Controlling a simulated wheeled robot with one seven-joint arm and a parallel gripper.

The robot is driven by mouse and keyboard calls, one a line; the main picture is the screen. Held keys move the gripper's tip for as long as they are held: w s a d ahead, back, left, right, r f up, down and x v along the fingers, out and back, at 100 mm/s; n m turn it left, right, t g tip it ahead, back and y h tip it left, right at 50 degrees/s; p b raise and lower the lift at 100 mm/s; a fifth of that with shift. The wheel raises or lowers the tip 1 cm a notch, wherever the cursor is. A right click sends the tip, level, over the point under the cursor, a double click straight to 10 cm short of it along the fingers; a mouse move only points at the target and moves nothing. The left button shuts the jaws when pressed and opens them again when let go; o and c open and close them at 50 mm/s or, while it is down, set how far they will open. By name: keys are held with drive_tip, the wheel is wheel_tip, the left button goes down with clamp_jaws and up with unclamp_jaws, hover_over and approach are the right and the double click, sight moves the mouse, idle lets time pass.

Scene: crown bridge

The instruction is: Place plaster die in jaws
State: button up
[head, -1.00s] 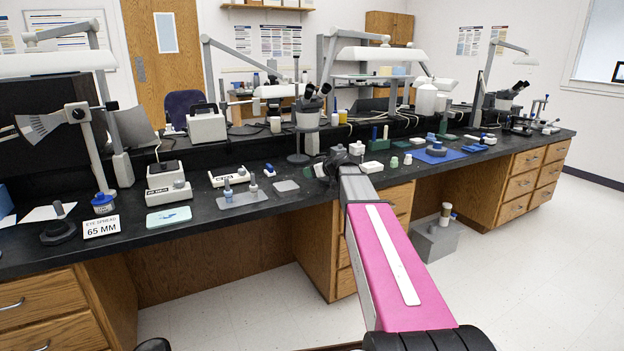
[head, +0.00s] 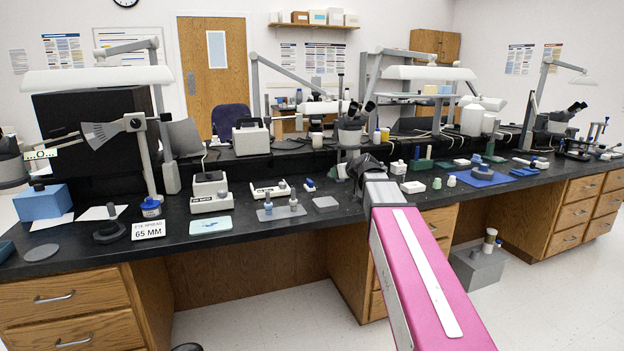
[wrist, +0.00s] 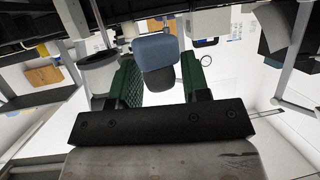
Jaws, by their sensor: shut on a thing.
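My gripper (wrist: 162,85) shows in the wrist view with two green-padded fingers. It is shut on a small piece, blue at one end and dark grey at the other, which I take for the plaster die (wrist: 157,47). I cannot make out for certain which fixture has the jaws. A dark round holder with a grey peg (head: 110,230) stands at the left front. Another dark piece (head: 483,167) stands on a blue mat (head: 500,178).
The black bench (head: 240,228) is crowded. A grey plate (head: 281,212) with two blue-grey pegs, white boxes (head: 211,201) and a microscope (head: 351,135) stand left of my arm. Lamp arms hang above. A grey box (head: 475,268) stands on the floor at the right.

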drive_tip(key=d+r+m+t+h, duration=0.1)
drive_tip(key=d+r+m+h, duration=0.45)
drive_tip(key=r, duration=0.25)
drive_tip(key=a+f+n+y, duration=0.3)
drive_tip(key=f, duration=0.3)
drive_tip(key=shift+w+a+n, duration=0.2)
drive_tip(key=shift+a+n, duration=0.05)
drive_tip(key=shift+n, duration=0.1)
drive_tip(key=a+f+n+y, duration=0.1)
drive_tip(key=a+f+n+g+y, duration=0.2)
drive_tip(key=a+y, duration=0.1)
drive_tip(key=shift+s+f, duration=0.3)
drive_tip(key=shift+f, duration=0.1)
drive_tip(key=shift+c, duration=1.2)
drive_tip(key=shift+s+a+f+n+g+y, duration=0.25)
drive_tip(key=shift+a+f+n+g+y, duration=0.2)
drive_tip(key=shift+n+y, duration=0.3)
drive_tip(key=w+d+f, duration=0.2)
drive_tip(key=d, duration=0.1)
drive_tip(key=w+d+f, duration=0.2)
drive_tip(key=w+d, duration=0.1)
drive_tip(key=w+d+f, duration=0.2)
drive_tip(key=d+f, duration=0.1)
drive_tip(key=shift+w, duration=0.3)
drive_tip(key=shift+f, duration=1.75)
drive_tip(key=shift+c, duration=0.4)
drive_tip(key=o, duration=1.2)
